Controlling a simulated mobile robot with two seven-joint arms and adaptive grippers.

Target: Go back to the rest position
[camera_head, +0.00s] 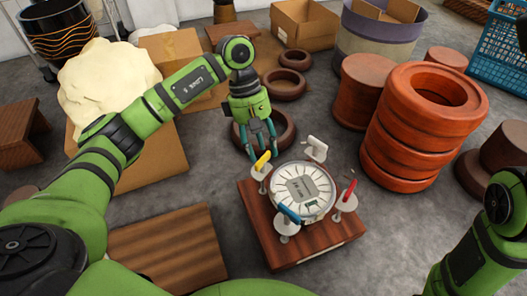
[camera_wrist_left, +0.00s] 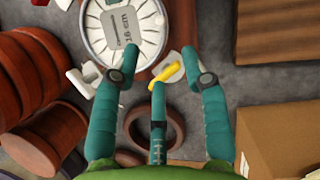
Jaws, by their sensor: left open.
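My left gripper (camera_head: 258,152) hangs from its green arm with its teal fingers spread and pointing down, just behind the yellow-handled clamp (camera_head: 261,162). In the left wrist view the open fingers (camera_wrist_left: 157,70) frame the clamp's yellow handle (camera_wrist_left: 165,72); I see nothing held, and cannot tell whether a finger touches the handle. A round white disc (camera_head: 318,186) marked with a size sits on a wooden block (camera_head: 285,252), ringed by clamps with white (camera_head: 315,146), red (camera_head: 350,188) and blue (camera_head: 288,212) handles. My right gripper is out of view; only its green arm shows at lower right.
Stacked reddish-brown rings (camera_head: 400,150) stand right of the block. Dark rings (camera_head: 284,84) lie behind my left gripper. Cardboard boxes (camera_head: 305,22), a purple-and-grey tub (camera_head: 375,45) and a blue crate (camera_head: 498,50) stand at the back. A brown wooden slab (camera_head: 170,245) lies left of the block.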

